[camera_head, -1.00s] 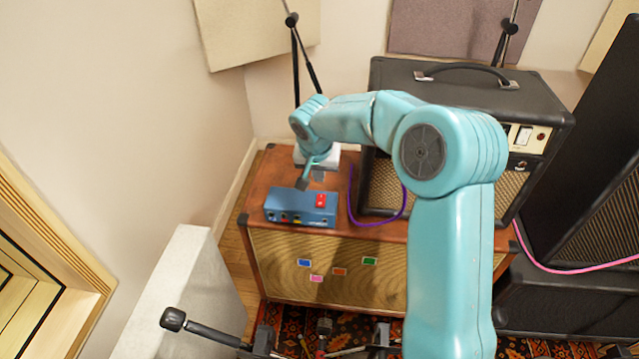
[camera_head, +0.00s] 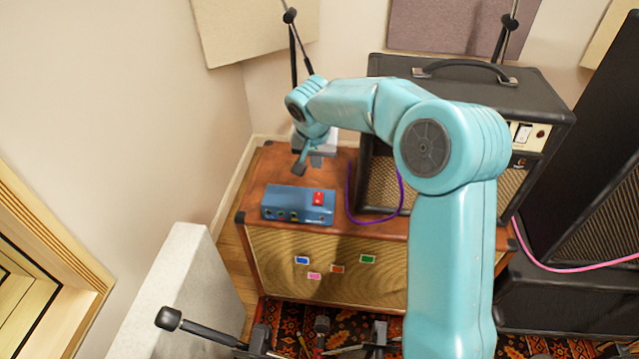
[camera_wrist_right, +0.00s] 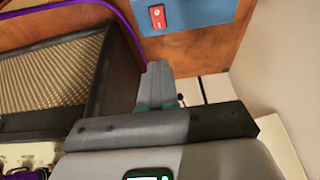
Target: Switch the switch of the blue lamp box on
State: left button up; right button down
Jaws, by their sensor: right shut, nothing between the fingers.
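The blue lamp box (camera_head: 285,203) sits on top of the brown speaker cabinet, near its front edge. Its red rocker switch (camera_head: 318,198) is on the right part of its top face. In the right wrist view the blue box (camera_wrist_right: 205,14) shows at the top, with the red switch (camera_wrist_right: 157,17) and its white marks; I cannot tell which way it is tipped. My right gripper (camera_head: 308,166) is above and behind the box, apart from it. In the wrist view the right gripper (camera_wrist_right: 159,72) is shut and empty, its fingertips below the switch. My left gripper is not in view.
The brown cabinet (camera_head: 325,265) carries a black amplifier (camera_head: 455,95) to the right of the box. A purple cable (camera_head: 376,221) loops between them. A microphone stand (camera_head: 295,50) is behind. The cabinet top left of the box is clear.

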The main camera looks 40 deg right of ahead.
aim_at(319, 193)
jog(key=x, duration=0.9)
jog(key=a+x, duration=0.1)
jog(key=x, duration=0.3)
jog(key=shift+s+d+f, duration=0.15)
jog(key=shift+s+f, duration=0.05)
jog(key=shift+f, duration=0.3)
